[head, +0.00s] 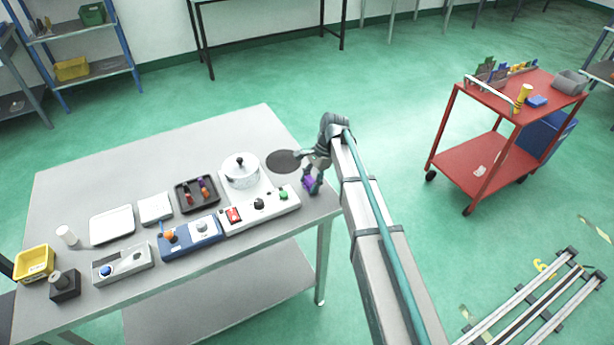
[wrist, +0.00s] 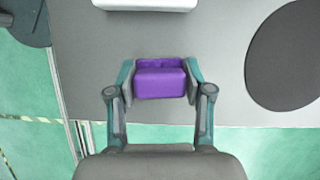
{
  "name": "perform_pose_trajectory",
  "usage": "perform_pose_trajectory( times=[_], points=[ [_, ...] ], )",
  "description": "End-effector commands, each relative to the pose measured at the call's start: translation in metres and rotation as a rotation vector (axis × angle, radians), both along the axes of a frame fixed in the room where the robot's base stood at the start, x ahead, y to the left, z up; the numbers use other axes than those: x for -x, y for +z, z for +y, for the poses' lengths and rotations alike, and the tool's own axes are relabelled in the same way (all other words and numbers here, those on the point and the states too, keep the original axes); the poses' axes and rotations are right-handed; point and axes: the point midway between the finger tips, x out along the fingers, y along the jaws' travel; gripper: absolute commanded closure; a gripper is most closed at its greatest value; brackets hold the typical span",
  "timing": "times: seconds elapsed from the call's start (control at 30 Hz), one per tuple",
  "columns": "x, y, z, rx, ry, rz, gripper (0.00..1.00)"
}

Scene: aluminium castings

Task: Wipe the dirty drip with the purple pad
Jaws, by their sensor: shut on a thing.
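My gripper (head: 312,181) is over the right end of the grey table, near its right edge. It is shut on the purple pad (head: 308,184). In the wrist view the purple pad (wrist: 160,83) sits between the two fingertips of my gripper (wrist: 161,76). I cannot tell whether the pad touches the tabletop. A flat dark round patch (head: 283,161) lies on the table behind the gripper, and it shows at the right of the wrist view (wrist: 288,58). I cannot tell whether it is a mat or a stain. I make out no clear drip.
The grey table (head: 120,155) holds a white pot (head: 241,174), a white control box (head: 262,209), a dark tray (head: 198,193) and a yellow bin (head: 35,262). Its back left is clear. A red cart (head: 478,162) stands apart at the right.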

Motion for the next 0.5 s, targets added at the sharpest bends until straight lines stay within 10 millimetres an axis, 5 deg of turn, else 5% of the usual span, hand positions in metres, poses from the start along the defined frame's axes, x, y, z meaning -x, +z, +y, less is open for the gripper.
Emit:
perform_pose_trajectory(
  times=[0.5],
  points=[
    [0.001,0.056,-0.004,0.0,-0.004,-0.001,0.87]
  ],
)
